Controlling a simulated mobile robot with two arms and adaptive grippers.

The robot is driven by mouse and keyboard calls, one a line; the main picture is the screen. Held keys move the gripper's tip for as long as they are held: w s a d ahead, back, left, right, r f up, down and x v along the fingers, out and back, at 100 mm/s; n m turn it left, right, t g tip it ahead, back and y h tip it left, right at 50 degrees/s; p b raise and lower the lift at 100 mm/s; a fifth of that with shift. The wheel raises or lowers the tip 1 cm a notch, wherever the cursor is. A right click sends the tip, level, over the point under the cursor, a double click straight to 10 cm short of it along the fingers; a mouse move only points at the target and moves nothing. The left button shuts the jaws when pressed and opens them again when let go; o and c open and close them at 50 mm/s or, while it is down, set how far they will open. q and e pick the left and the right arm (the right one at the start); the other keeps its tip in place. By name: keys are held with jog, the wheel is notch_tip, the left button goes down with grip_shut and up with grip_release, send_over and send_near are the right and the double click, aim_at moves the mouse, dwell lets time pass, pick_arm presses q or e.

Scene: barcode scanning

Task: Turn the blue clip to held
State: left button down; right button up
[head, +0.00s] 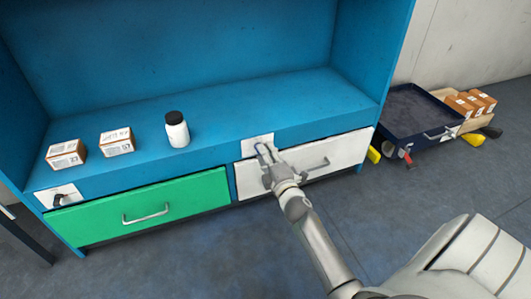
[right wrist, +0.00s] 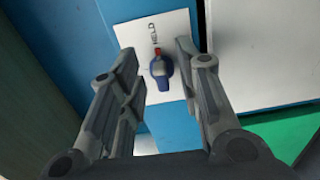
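The blue clip (right wrist: 161,70) sits on a white plate (right wrist: 182,22) on the front of the blue shelf, above the white drawer. In the head view the plate (head: 249,142) is partly covered by my right gripper (head: 267,155). My right gripper is open, also seen in the right wrist view (right wrist: 156,53), with one finger on each side of the clip and gaps to both. My left gripper is not in view.
On the shelf (head: 240,112) are two small boxes (head: 66,154) (head: 117,141) and a white bottle (head: 177,131). A second plate with a dark clip (head: 58,196) is at left. A green drawer (head: 140,203) and white drawer (head: 340,150) are shut. A dark tray (head: 410,108) stands right.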

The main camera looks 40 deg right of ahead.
jog(key=v, duration=1)
jog(key=shift+s, duration=0.35)
jog(key=shift+a, duration=0.15)
